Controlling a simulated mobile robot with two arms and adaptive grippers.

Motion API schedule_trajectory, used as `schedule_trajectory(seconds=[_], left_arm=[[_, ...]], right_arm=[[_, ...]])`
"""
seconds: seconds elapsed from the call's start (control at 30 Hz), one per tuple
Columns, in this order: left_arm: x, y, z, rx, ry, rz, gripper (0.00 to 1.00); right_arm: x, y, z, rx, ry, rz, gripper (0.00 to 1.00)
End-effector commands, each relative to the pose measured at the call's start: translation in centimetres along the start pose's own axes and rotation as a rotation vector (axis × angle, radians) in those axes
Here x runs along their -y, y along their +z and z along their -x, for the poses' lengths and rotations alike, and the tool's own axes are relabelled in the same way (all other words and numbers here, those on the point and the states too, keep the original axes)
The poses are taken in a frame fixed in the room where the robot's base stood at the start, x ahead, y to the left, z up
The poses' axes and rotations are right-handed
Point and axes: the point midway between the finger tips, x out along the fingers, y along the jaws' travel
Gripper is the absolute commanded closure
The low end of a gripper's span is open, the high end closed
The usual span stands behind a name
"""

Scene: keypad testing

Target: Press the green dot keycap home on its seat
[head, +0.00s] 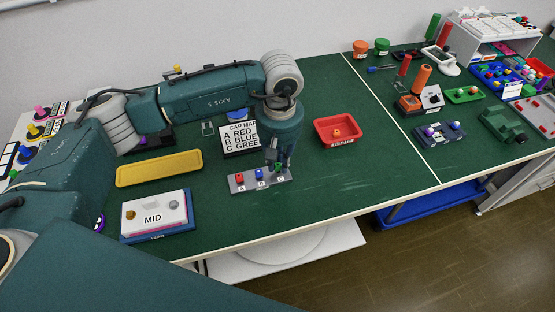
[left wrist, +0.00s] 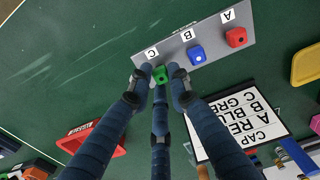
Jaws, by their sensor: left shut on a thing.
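The green dot keycap (left wrist: 160,74) is at position C of the grey key plate (left wrist: 205,40), seen upside down in the left wrist view. My left gripper (head: 277,160) is over the C end of the plate, pointing down, with its fingers shut around the green keycap. In the head view the fingers partly hide this keycap. Whether it is fully down on its seat cannot be told. The blue keycap (left wrist: 196,55) stands at B and the red keycap (left wrist: 236,37) at A. My right gripper is not in view.
A cap map sign (head: 240,137) stands behind the plate. A yellow tray (head: 160,168) and a box labelled MID (head: 141,217) are to the left. The green mat between plate and white line is mostly clear.

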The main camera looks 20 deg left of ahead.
Motion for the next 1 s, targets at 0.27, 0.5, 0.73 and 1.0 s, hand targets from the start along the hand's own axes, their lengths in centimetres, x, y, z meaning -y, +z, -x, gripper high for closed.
schedule_trajectory(seconds=[0.27, 0.5, 0.73, 1.0], left_arm=[[0.0, 0.0, -1.0, 0.000, 0.000, 0.000, 0.93], [0.0, 0.0, -0.8, 0.000, 0.000, 0.001, 0.60], [0.0, 0.0, -0.6, 0.000, 0.000, 0.000, 0.60], [-0.1, -0.1, 2.5, -0.002, 0.004, 0.000, 0.60]], right_arm=[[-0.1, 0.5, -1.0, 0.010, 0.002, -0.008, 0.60], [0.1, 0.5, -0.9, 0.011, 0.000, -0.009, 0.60], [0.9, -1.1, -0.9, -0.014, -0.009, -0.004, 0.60], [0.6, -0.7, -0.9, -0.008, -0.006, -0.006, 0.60]])
